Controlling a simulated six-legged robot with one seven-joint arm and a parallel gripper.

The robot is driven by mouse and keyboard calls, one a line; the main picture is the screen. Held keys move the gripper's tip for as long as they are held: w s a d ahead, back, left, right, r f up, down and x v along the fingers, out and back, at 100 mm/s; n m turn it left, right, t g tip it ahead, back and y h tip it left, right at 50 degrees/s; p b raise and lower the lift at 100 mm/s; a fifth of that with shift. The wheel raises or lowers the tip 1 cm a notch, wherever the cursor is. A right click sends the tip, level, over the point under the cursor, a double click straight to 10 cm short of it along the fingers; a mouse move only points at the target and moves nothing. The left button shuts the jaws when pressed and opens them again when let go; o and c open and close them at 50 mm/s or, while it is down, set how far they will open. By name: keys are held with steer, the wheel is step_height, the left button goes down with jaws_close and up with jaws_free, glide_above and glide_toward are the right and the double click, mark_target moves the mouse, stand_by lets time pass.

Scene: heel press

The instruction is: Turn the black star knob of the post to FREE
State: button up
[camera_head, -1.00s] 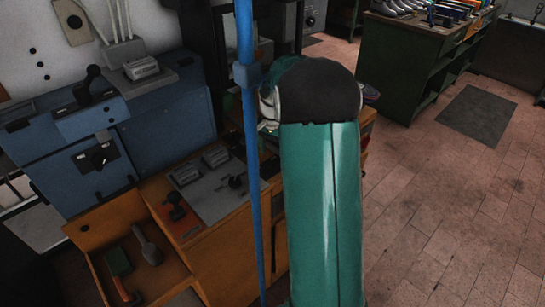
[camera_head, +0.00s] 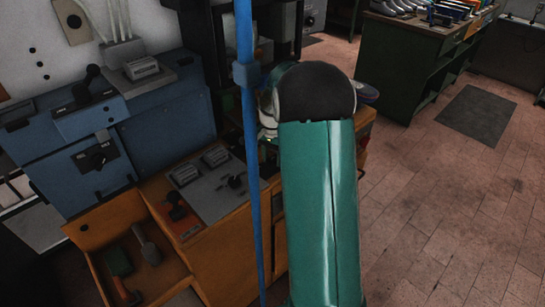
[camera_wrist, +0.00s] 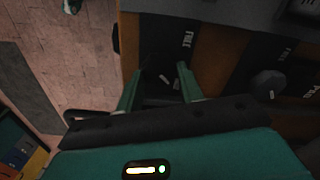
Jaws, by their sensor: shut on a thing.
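In the wrist view, my gripper (camera_wrist: 158,88) has its two green fingers on either side of a dark, poorly lit thing on a black panel (camera_wrist: 172,45) lettered FREE. The thing between the fingers seems to be the black knob (camera_wrist: 163,82), with small white marks near it; its star shape and pointing direction are hard to make out. A second black panel to the right also reads FREE and carries another dark knob (camera_wrist: 268,83). In the head view my green arm hides the gripper and the held knob.
An orange bench (camera_head: 190,258) with a grey control plate (camera_head: 215,190) stands left of my arm. A blue machine (camera_head: 165,120) is behind it. A blue upright pole (camera_head: 250,150) stands close beside my arm. The tiled floor at right is open.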

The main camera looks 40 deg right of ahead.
steer(key=n, duration=0.4)
steer(key=shift+w+n, duration=0.1)
steer(key=shift+n, duration=0.2)
steer(key=n, duration=0.4)
steer(key=shift+a+n, duration=0.1)
steer(key=shift+n, duration=0.2)
steer(key=n, duration=0.4)
steer(key=shift+a, duration=0.1)
steer(key=shift+r+n, duration=0.1)
steer(key=shift+n, duration=2.2)
steer(key=o, duration=1)
